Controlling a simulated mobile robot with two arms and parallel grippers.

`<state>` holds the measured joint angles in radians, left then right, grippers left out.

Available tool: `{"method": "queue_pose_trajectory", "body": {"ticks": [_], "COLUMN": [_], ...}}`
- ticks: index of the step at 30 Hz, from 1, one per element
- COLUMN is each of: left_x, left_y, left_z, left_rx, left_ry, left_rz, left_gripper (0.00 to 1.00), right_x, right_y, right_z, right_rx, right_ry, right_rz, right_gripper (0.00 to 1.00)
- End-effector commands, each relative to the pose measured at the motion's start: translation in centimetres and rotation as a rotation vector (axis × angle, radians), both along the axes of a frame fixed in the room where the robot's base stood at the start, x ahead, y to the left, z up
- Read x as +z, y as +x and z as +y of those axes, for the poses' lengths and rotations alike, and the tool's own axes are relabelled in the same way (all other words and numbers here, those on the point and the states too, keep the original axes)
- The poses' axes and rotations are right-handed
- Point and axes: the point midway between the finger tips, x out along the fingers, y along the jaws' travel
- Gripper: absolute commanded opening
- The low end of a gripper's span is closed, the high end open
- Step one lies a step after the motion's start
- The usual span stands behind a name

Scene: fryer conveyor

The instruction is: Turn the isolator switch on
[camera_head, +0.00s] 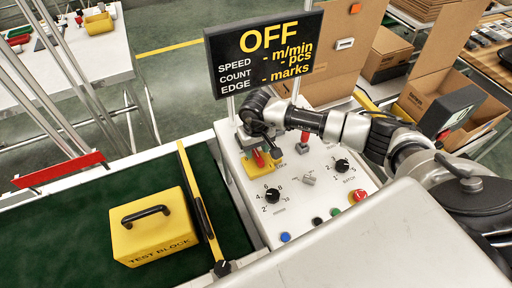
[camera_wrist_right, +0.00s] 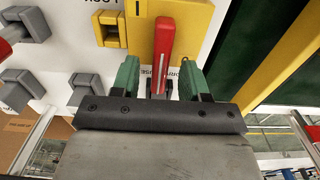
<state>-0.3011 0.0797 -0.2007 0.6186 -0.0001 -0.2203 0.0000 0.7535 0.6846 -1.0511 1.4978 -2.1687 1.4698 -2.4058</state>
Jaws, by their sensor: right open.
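The isolator switch is a red lever (camera_head: 258,158) on a yellow plate (camera_head: 251,169) at the back left of the white control panel (camera_head: 318,205). In the right wrist view the red lever (camera_wrist_right: 165,42) stands between the green finger pads of my right gripper (camera_wrist_right: 158,78). The pads are apart, with gaps on both sides of the lever. In the head view my right gripper (camera_head: 263,143) reaches over the lever from behind and partly hides it. The display sign (camera_head: 264,52) reads OFF. My left gripper is out of view.
The panel also carries a second red-tipped switch (camera_head: 304,138), black dials, and a red emergency button (camera_head: 358,196). A yellow test block (camera_head: 153,228) sits on the green conveyor belt (camera_head: 75,225) to the left. Cardboard boxes (camera_head: 387,54) stand behind.

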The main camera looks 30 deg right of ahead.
Motion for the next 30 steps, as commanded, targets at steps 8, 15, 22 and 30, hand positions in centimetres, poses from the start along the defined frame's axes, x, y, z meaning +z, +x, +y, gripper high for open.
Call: {"method": "queue_pose_trajectory", "body": {"ticks": [8, 15, 22, 30], "left_x": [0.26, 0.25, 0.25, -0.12], "left_y": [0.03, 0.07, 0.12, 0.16], "left_z": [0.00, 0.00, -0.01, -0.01], "left_rx": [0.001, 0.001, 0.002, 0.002], "left_ry": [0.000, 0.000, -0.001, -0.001], "left_rz": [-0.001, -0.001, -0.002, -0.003], "left_gripper": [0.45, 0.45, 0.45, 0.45], "right_x": [-1.18, -1.16, -1.15, -1.25], "right_y": [-0.03, -0.03, -0.03, -0.04], "right_z": [0.05, 0.05, 0.05, -0.03], "right_rx": [0.000, 0.000, 0.000, -0.023], "right_ry": [0.002, 0.001, 0.001, 0.001], "right_rz": [0.000, 0.000, 0.000, 0.000], "right_gripper": [0.45, 0.32, 0.00, 0.00]}}
